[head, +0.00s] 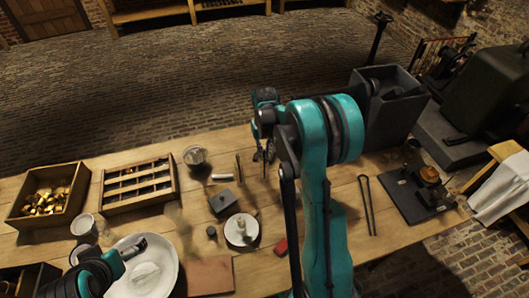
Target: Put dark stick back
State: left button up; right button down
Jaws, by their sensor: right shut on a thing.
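My right arm reaches up the middle of the head view. Its gripper (265,156) is past the middle of the table and shut on a thin dark thing, which looks like the dark stick; fingers and arm hide most of it. A wooden tray with several long slots (106,190) stands at the left back, with dark pieces in the slots. A thin upright brownish rod (239,168) stands just left of my right gripper. My left gripper (137,247) is low at the left, over a white dish (165,285); its finger opening is not clear.
A wooden box of brass pieces (79,190) is at far left. A glass jar (196,158), grey block (222,202), white round piece (242,230) and red block (281,246) crowd the middle. Black tongs (368,205) and a dark board (405,200) lie right. A grey bin (388,110) stands behind.

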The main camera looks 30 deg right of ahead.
jog(key=shift+f, duration=0.1)
jog(key=c, duration=1.6)
grip_release()
jog(key=shift+o, duration=0.2)
